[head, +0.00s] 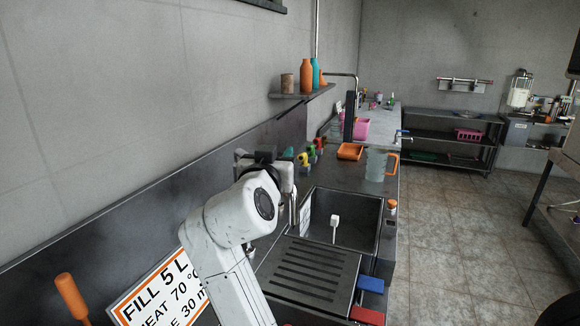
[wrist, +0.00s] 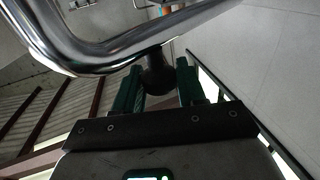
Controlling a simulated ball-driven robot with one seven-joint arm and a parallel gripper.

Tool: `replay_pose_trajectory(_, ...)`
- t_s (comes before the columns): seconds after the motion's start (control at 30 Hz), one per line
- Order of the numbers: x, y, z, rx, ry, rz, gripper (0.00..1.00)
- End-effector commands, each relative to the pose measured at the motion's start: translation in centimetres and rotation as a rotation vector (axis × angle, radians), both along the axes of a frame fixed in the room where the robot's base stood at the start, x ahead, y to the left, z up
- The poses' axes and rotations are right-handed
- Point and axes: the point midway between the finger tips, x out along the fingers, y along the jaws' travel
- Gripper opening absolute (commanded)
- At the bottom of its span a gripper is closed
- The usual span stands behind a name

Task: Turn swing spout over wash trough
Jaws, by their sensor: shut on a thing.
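The swing spout (wrist: 110,52) is a thick, bent chrome pipe crossing the top of the wrist view. A dark round knob (wrist: 158,76) hangs under it. My gripper (wrist: 158,88) has its green-padded fingers on either side of the knob and is shut on it. In the head view, my white arm hides most of the spout; a narrow chrome part (head: 292,208) shows at the left edge of the wash trough. The wash trough (head: 362,238) is a dark rectangular basin right of my arm, with a small white object inside.
A slatted drainboard (head: 310,272) lies in front of the trough. A clear jug (head: 376,165) and an orange tray (head: 350,151) stand behind it. A wall shelf (head: 300,94) holds bottles above. Tiled floor (head: 450,240) is clear at right.

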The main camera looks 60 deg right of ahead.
Motion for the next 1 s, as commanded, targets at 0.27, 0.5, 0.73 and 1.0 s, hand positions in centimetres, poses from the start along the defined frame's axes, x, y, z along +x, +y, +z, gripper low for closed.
replay_pose_trajectory(0.27, 2.5, 3.3, -0.2, -0.004, -0.007, -0.197, 0.0)
replay_pose_trajectory(0.5, 3.9, 4.9, 0.1, -0.006, -0.005, -0.316, 0.0)
replay_pose_trajectory(0.73, 4.6, 5.5, 0.3, -0.006, -0.006, -0.366, 0.0)
replay_pose_trajectory(1.0, 4.7, 5.6, 0.4, -0.007, -0.007, -0.375, 0.0)
